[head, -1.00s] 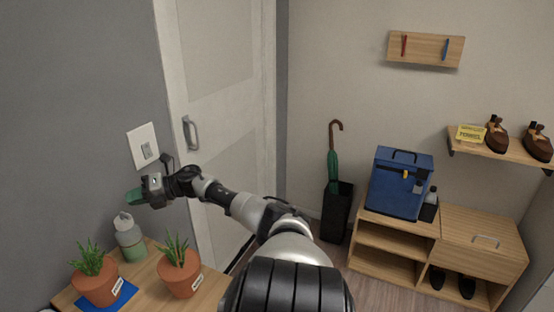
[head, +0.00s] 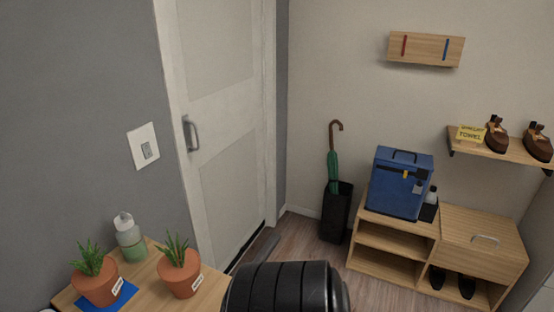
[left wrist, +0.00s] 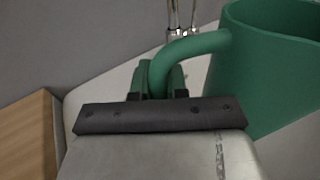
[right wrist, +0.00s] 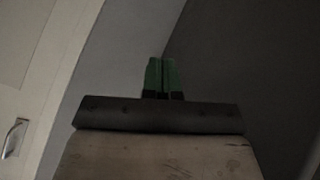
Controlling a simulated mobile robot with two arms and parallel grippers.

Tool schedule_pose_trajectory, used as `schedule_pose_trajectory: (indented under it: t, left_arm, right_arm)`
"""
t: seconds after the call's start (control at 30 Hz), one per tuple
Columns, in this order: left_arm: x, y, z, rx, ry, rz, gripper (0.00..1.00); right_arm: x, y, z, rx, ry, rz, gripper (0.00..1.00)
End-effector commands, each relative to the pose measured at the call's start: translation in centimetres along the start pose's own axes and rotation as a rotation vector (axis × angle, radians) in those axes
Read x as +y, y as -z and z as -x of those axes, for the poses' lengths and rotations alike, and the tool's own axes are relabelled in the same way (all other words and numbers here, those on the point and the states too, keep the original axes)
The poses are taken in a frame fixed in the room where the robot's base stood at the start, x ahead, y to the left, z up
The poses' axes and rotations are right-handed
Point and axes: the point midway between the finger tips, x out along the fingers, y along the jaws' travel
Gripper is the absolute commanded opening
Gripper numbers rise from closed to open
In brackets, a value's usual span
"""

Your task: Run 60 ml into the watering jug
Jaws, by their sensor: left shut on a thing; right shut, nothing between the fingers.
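The green watering jug (left wrist: 262,75) shows large at the right of the left wrist view, partly cut off by the frame edge. My left gripper (left wrist: 167,80) is shut on its curved handle (left wrist: 190,45). The jug's contents are hidden. My right gripper (right wrist: 162,76) is shut and empty in the right wrist view, in front of a plain grey surface. Neither gripper nor the jug shows in the head view.
A wooden table (head: 205,290) bears two potted plants (head: 95,281) (head: 179,273) and a bottle (head: 130,238). A light switch (head: 147,149) is beside the door (head: 225,120). Thin metal parts (left wrist: 181,30) stand behind the jug handle. A blue box (head: 400,185) stands at right.

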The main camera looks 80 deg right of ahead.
Motion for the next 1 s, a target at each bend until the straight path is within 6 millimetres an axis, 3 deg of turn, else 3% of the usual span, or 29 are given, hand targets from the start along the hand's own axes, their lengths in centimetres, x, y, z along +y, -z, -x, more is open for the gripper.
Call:
schedule_pose_trajectory:
  t: [0.03,0.1,0.3,0.53,0.7,0.9,1.0]
  left_arm:
    - [0.0,-0.1,0.0,-0.001,0.0,0.0,0.0]
    - [0.0,-0.1,0.0,-0.001,0.0,0.0,0.0]
    - [0.0,-0.1,0.0,-0.001,0.0,0.0,0.0]
    - [0.0,-0.1,0.0,-0.001,0.0,0.0,0.0]
    - [0.0,-0.1,0.0,-0.001,0.0,0.0,0.0]
    - [0.0,-0.1,0.0,-0.001,0.0,0.0,0.0]
    - [0.0,-0.1,0.0,-0.001,0.0,0.0,0.0]
  right_arm:
    - [-1.5,-2.5,0.6,-0.053,-0.002,-0.057,0.0]
    - [-3.2,-5.5,1.6,-0.124,-0.011,-0.136,0.0]
    - [-8.8,-13.6,5.1,-0.328,-0.048,-0.334,0.0]
    - [-17.4,-20.4,9.7,-0.553,-0.051,-0.441,0.0]
    - [-26.1,-21.1,11.1,-0.655,0.062,-0.334,0.0]
    - [-35.1,-18.1,11.1,-0.661,0.255,-0.108,0.0]
    - [-38.3,-16.7,11.2,-0.65,0.33,-0.018,0.0]
